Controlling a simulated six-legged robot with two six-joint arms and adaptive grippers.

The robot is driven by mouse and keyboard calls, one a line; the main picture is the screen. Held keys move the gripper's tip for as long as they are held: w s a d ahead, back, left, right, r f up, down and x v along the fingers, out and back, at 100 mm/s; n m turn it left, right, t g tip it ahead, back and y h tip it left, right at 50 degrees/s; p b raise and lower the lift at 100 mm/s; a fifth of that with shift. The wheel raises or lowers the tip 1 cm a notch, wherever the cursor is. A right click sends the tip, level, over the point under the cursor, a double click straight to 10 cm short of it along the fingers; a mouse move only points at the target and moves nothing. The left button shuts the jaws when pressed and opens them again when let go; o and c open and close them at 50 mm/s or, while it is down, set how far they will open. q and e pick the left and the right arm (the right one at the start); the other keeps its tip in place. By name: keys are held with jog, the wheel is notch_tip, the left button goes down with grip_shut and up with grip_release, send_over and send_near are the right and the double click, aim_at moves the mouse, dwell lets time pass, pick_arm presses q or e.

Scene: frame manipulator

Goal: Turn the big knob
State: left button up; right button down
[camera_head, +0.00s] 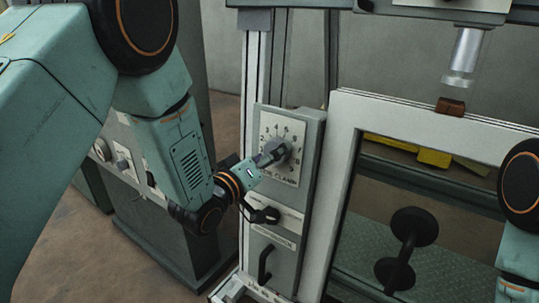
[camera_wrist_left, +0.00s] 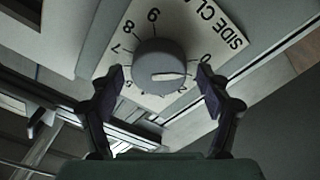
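The big knob (camera_head: 284,150) is a round grey knob on a white numbered dial plate (camera_head: 295,172) marked "SIDE CLAMP", on the upright grey panel. My left gripper (camera_head: 270,153) is at the dial in the head view. In the wrist view its two fingers (camera_wrist_left: 160,77) are apart, one on each side of the knob. A gap shows on the left; whether the right finger touches is unclear. My right gripper is out of view.
A black lever (camera_head: 262,214) and a black pull handle (camera_head: 264,264) sit below the dial. A white frame (camera_head: 338,185) stands right of the panel, with a black dumbbell-shaped part (camera_head: 405,245) seen through it. A brown block (camera_head: 451,107) sits on its top edge.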

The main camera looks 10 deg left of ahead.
pick_arm(q)
jog(key=c, duration=1)
jog(key=shift+m, duration=0.4)
jog(key=shift+d+r+m+g+h+p, duration=0.15)
jog(key=shift+m+g+p, duration=0.35)
jog(key=shift+m, duration=5.5)
jog(key=shift+m+g+h+p, duration=0.25)
jog(key=shift+m+g+p, duration=0.25)
jog(key=shift+m, duration=5.5)
